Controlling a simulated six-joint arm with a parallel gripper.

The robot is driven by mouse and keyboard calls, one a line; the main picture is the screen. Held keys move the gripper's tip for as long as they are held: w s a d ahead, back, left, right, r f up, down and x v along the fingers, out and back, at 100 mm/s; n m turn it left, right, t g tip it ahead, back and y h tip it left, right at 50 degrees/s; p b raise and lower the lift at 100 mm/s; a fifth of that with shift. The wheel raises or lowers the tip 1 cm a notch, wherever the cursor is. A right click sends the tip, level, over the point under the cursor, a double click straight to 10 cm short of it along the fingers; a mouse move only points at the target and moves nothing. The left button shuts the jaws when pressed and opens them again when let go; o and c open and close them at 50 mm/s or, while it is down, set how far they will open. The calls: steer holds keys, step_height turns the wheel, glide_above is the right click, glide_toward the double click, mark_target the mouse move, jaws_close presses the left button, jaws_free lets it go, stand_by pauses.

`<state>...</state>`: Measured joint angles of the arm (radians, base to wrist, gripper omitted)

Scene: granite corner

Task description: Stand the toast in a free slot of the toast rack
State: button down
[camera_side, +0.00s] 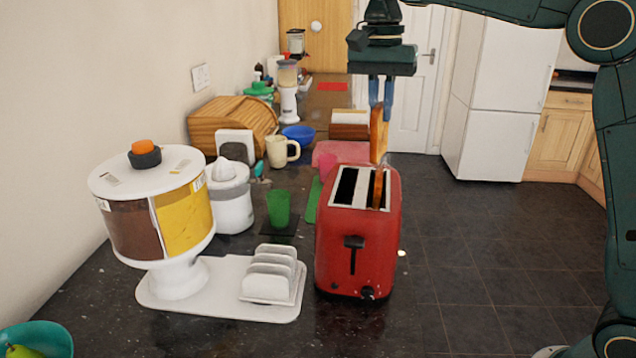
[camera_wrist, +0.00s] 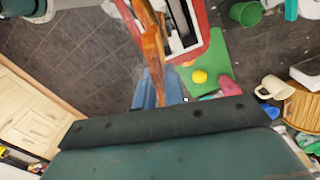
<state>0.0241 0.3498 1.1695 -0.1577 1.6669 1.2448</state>
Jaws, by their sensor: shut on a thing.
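My gripper (camera_side: 380,103) points down above the red toaster (camera_side: 357,245) and is shut on a slice of toast (camera_side: 378,138). The toast hangs upright, close over the toaster's right slot. In the wrist view, the toast (camera_wrist: 153,48) shows nearly edge-on between my blue fingers (camera_wrist: 158,88). A browner slice (camera_side: 378,188) stands partly out of the right slot; I cannot tell whether the held toast touches it. The white toast rack (camera_side: 268,277) with several upright dividers stands left of the toaster. I see no toast in it, though its slot bottoms are hidden.
The rack stands on a white base (camera_side: 220,302) beside a large round dispenser (camera_side: 155,205). A green cup (camera_side: 279,208), white juicer (camera_side: 230,195) and cream mug (camera_side: 281,151) stand behind. A teal bowl (camera_side: 40,340) is front left. Dark counter (camera_side: 200,335) is clear before the rack.

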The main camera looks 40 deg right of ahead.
steer(key=s+d+f+n, duration=0.1)
steer(key=s+d+f, duration=0.1)
steer(key=d, duration=0.7)
steer(key=s+d+f+n, duration=0.2)
steer(key=s+d, duration=0.3)
steer(key=d, duration=0.5)
steer(key=s+d+f+n, duration=0.1)
steer(key=s+d+f, duration=0.2)
steer(key=d, duration=0.6)
steer(key=shift+s+d+f+n, duration=0.2)
steer(key=shift+s+n, duration=0.2)
steer(key=shift+s, duration=0.3)
steer(key=shift+r, duration=0.15)
